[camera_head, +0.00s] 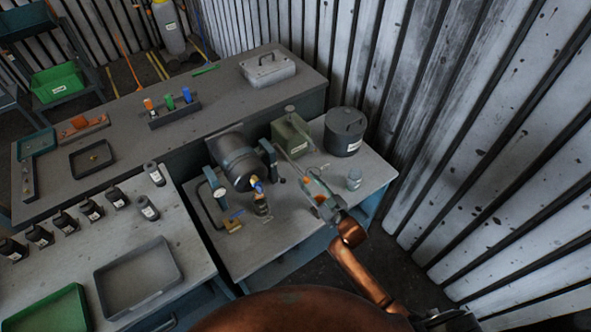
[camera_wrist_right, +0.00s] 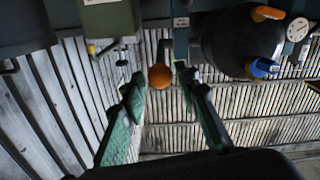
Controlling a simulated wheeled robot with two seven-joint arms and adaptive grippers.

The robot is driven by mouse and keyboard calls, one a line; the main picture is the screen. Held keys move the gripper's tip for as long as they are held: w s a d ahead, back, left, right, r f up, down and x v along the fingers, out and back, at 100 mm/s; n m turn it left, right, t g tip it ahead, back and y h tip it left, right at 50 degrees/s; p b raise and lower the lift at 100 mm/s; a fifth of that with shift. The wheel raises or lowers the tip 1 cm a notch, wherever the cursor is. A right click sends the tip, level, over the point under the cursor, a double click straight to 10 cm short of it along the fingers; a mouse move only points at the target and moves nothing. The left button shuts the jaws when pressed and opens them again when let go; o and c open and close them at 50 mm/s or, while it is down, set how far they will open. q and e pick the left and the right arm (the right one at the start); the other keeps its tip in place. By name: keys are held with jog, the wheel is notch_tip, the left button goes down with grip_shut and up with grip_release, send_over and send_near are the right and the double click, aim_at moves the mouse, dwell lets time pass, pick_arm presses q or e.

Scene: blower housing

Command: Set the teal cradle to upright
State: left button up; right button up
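The teal cradle (camera_head: 217,190) stands on the right-hand bench and carries a dark cylindrical vessel (camera_head: 232,148). The vessel looks tilted, its fitting end facing me. In the right wrist view, the vessel (camera_wrist_right: 235,38) shows at the upper right, beside a teal upright (camera_wrist_right: 181,38). An orange ball knob (camera_wrist_right: 160,76) lies ahead, between the fingertips of my right gripper (camera_wrist_right: 160,84). Gaps show on both sides of the knob, so the gripper is open. In the head view, my right gripper (camera_head: 312,190) is right of the vessel. My left gripper is not visible.
An olive canister (camera_head: 291,134) and a dark lidded pot (camera_head: 345,131) stand behind my right gripper. A brass-coloured block (camera_head: 233,226) lies in front. The bench's front right is clear; a corrugated wall (camera_head: 480,130) borders the right.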

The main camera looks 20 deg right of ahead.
aim_at(297, 169)
jog(key=shift+w+a+f, duration=0.1)
jog(key=shift+w+f, duration=0.1)
jog(key=shift+f, duration=0.15)
jog(key=shift+w+a, duration=0.1)
jog(key=shift+w, duration=0.2)
jog(key=x, duration=0.6)
jog(key=shift+w+a+b, duration=0.2)
jog(key=shift+w+b, duration=0.1)
jog(key=shift+w, duration=0.2)
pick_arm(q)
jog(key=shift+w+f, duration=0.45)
pick_arm(e)
jog(key=shift+r, duration=0.1)
jog(key=shift+c, duration=0.7)
grip_shut()
